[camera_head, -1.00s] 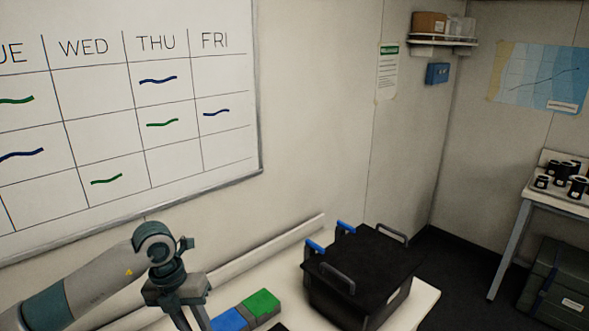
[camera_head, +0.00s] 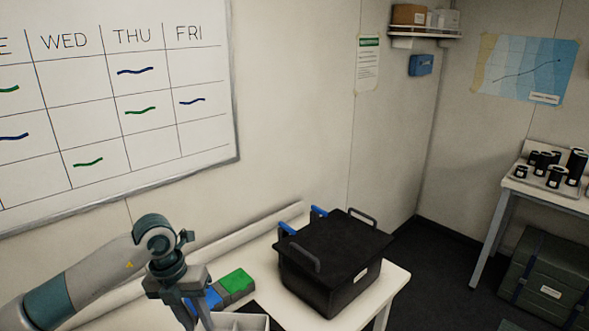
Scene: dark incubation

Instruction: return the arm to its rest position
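My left arm (camera_head: 85,275) comes in from the lower left, bent at a grey-green wrist joint. My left gripper (camera_head: 194,316) points down over the left part of the white table, in front of the blue and green blocks. Its finger ends run to the bottom edge of the picture, so whether it is open or shut is unclear. I see nothing clearly held in it. My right arm and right gripper are out of view.
A black lidded box (camera_head: 335,262) with blue clips and grey handles stands on the white table (camera_head: 395,283). The green block (camera_head: 237,281) and blue block (camera_head: 211,297) lie left of it. A white divided tray (camera_head: 255,322) shows at the bottom. A whiteboard (camera_head: 110,95) hangs behind.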

